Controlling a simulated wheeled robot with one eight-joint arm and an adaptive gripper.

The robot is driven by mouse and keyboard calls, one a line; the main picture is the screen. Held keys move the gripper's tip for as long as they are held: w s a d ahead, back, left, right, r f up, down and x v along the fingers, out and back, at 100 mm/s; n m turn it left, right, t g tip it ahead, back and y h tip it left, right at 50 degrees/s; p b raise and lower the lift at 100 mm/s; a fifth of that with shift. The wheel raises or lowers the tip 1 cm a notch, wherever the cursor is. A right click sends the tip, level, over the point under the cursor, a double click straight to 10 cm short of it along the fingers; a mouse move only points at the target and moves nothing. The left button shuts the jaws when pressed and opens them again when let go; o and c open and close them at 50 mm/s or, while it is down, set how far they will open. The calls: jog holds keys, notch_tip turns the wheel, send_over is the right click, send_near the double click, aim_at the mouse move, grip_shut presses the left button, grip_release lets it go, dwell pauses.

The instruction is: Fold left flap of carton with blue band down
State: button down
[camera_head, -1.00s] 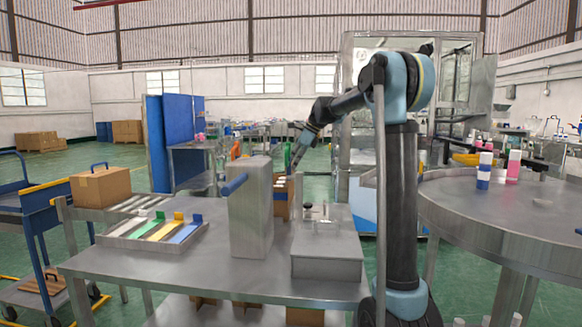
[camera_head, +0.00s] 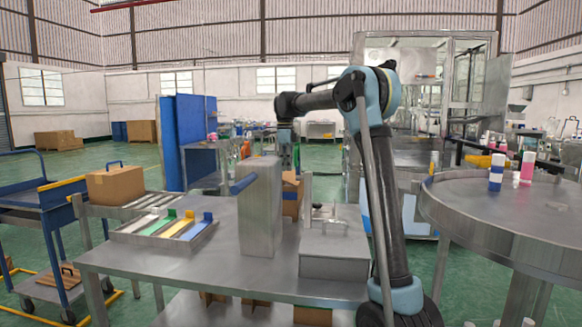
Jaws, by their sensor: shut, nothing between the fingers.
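The carton with the blue band (camera_head: 291,203) stands on the metal table behind a tall grey metal housing. Only its right part shows, with a strip of blue near its top. The housing hides its left side, so I cannot make out the left flap. My gripper (camera_head: 288,167) points down just above the carton's top, beside the housing's upper right edge. It looks narrow and shut with nothing in it. Whether it touches the carton cannot be told from here.
The tall grey housing (camera_head: 260,210) with a blue handle stands close in front of the carton. A low metal box (camera_head: 334,255) is to the right. A tray with coloured strips (camera_head: 150,238) and a brown box (camera_head: 115,186) are left.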

jog(key=a+f, duration=0.4)
jog(key=f, duration=0.1)
jog(key=shift+w+a, duration=0.25)
jog(key=shift+w, duration=0.05)
dwell(0.4)
jog(key=shift+d, duration=0.2)
dwell(0.3)
jog(key=shift+s+d+f, duration=0.1)
jog(key=shift+d+f, duration=0.1)
jog(key=shift+d, duration=0.35)
jog(key=shift+r, duration=0.25)
notch_tip(320, 180, up, 4)
jog(key=shift+d+f, duration=0.1)
jog(key=w+a+r, duration=0.1)
jog(key=a+r, duration=0.5)
jog(key=a, duration=0.1)
jog(key=shift+a+r, duration=0.15)
jog(key=shift+r, duration=0.2)
